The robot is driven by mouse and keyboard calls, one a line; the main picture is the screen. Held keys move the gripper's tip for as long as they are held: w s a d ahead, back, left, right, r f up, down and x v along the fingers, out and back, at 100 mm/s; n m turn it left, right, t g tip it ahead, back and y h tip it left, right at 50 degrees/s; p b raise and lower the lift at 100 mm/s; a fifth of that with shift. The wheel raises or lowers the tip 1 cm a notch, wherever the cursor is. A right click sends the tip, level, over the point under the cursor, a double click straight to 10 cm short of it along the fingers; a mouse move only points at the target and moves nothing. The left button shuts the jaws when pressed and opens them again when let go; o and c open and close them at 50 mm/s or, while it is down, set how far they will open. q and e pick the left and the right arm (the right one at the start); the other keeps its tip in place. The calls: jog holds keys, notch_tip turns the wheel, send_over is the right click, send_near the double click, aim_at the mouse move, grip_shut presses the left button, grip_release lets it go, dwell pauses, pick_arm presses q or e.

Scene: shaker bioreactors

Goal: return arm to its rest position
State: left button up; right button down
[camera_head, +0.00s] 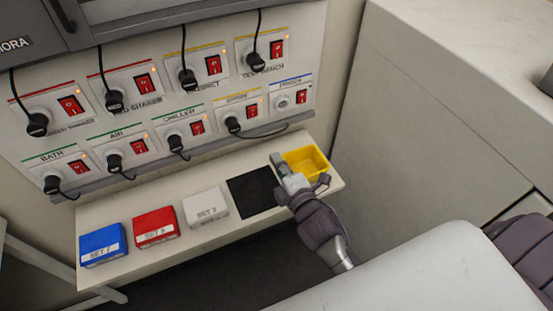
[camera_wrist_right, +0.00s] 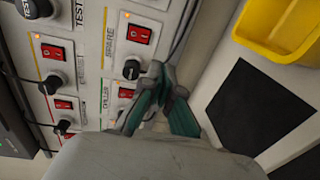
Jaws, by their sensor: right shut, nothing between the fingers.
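My right gripper (camera_head: 279,161) reaches in from the lower right over the narrow shelf (camera_head: 163,199), in front of the socket panel. It is shut and empty. In the head view it overlaps the left edge of the yellow bin (camera_head: 309,161) and the right edge of the black mat (camera_head: 247,195). In the right wrist view its fingers (camera_wrist_right: 161,76) are together in front of the switches, apart from the bin (camera_wrist_right: 277,24) and the mat (camera_wrist_right: 262,108). My left gripper is not in view.
Blue (camera_head: 103,240), red (camera_head: 154,225) and white (camera_head: 205,203) boxes stand on the shelf. The panel (camera_head: 230,95) has red switches and several black plugs with hanging cables. A pale counter (camera_head: 470,55) stands at right.

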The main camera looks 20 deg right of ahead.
jog(key=s+d+f+m+g+h, duration=0.2)
jog(key=s+d+f+m+g, duration=0.3)
jog(key=s+m, duration=0.4)
jog(key=s+a+f+m+g+y, duration=0.25)
jog(key=s+m+g, duration=0.5)
jog(key=s, duration=0.75)
notch_tip(320, 180, down, 26)
jog(key=s+a+g, duration=0.1)
jog(key=g, duration=0.1)
jog(key=s+d+f+g+h, duration=0.1)
jog(key=s+d+f, duration=0.2)
jog(key=s+f, duration=1.3)
jog(key=shift+s+f+b, duration=0.2)
jog(key=shift+s+b, duration=0.15)
jog(key=shift+b, duration=0.05)
jog(key=shift+n+g, duration=0.25)
